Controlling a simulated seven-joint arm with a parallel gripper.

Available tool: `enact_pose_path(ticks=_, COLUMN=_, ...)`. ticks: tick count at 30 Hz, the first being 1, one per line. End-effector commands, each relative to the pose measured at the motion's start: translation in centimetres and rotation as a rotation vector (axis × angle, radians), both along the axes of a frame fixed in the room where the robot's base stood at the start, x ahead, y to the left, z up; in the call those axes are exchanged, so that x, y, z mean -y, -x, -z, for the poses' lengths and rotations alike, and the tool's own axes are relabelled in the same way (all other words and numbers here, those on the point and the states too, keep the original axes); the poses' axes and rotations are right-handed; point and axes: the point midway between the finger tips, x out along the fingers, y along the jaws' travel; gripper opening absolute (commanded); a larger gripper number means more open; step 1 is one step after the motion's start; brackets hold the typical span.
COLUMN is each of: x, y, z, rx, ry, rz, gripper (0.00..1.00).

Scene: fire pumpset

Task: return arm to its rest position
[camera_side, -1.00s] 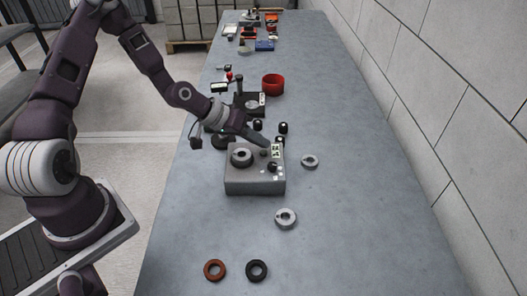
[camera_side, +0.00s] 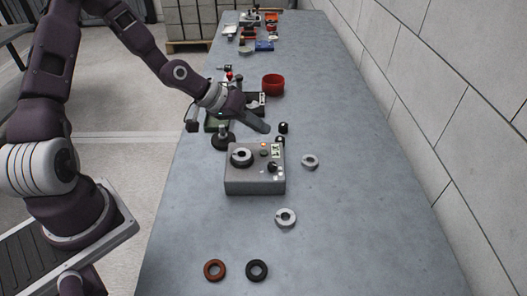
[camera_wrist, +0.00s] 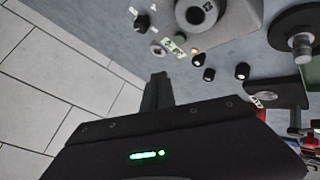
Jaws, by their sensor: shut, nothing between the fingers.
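My gripper (camera_side: 266,129) is shut and empty, held above the table behind the grey control box in the side view. In the wrist view its fingers (camera_wrist: 158,88) are together over the table. The grey box (camera_side: 240,180) carries a dark ring, a knob and small lit buttons on its top. It also shows at the top of the wrist view (camera_wrist: 240,22).
Small black knobs (camera_side: 283,127) stand near my gripper. Light rings (camera_side: 286,218), a brown ring (camera_side: 214,270) and a black ring (camera_side: 256,270) lie nearer the front. A red cup (camera_side: 273,85) stands behind. The table's (camera_side: 360,200) right side is clear.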

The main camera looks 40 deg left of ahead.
Motion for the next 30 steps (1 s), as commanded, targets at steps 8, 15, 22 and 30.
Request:
enact_pose_path(ticks=8, x=0.0, y=0.0, z=0.0, rx=-0.001, ry=-0.003, rz=0.001, gripper=0.0)
enact_pose_path(ticks=15, x=-0.7, y=4.9, z=-2.9, rx=-0.139, ry=-0.358, rz=0.129, gripper=0.0)
enact_pose_path(ticks=22, x=-1.2, y=14.2, z=-13.1, rx=-0.208, ry=-0.663, rz=0.078, gripper=0.0)
enact_pose_path(ticks=30, x=1.4, y=25.8, z=-19.2, rx=-0.148, ry=-0.568, rz=0.048, gripper=0.0)
